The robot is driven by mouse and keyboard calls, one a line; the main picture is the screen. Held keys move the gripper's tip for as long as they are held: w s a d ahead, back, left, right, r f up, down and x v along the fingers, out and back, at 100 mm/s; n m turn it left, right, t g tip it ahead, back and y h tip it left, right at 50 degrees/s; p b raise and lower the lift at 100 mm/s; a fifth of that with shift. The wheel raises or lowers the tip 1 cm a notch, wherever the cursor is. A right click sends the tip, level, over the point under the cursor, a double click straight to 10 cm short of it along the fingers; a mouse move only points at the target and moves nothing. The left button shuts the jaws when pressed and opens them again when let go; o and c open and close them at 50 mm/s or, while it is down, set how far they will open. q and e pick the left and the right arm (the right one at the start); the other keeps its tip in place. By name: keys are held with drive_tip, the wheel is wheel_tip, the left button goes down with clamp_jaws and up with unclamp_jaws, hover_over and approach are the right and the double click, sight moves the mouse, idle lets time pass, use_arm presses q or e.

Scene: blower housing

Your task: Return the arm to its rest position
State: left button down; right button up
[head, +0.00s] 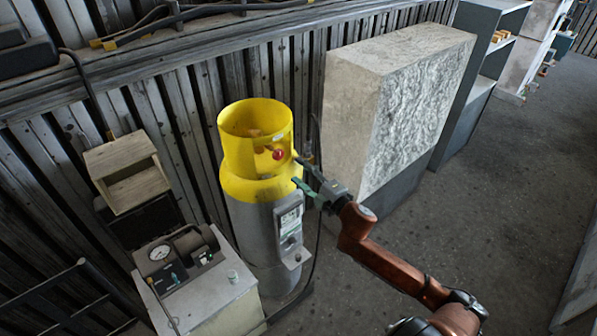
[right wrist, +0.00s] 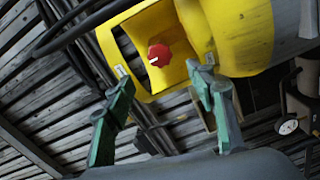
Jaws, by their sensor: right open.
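My right gripper (head: 304,178) is open and empty beside the yellow top of a grey cylinder-shaped housing (head: 262,215). In the right wrist view its two green fingers (right wrist: 160,85) stand apart, with the yellow collar (right wrist: 240,30) beyond them. A red knob (head: 278,154) sits inside the collar's opening. It also shows in the right wrist view (right wrist: 159,55), beyond the fingertips and between them in the picture. I cannot tell whether a fingertip touches the collar. My right arm (head: 385,262) reaches in from the lower right. My left gripper is not in view.
A bench with a gauge unit (head: 180,262) stands left of the cylinder, with an open wooden box (head: 125,172) above it. A large stone-like block (head: 400,105) stands behind my right gripper. A corrugated wall runs behind. The floor (head: 480,215) at right is clear.

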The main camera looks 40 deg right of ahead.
idle(0.3)
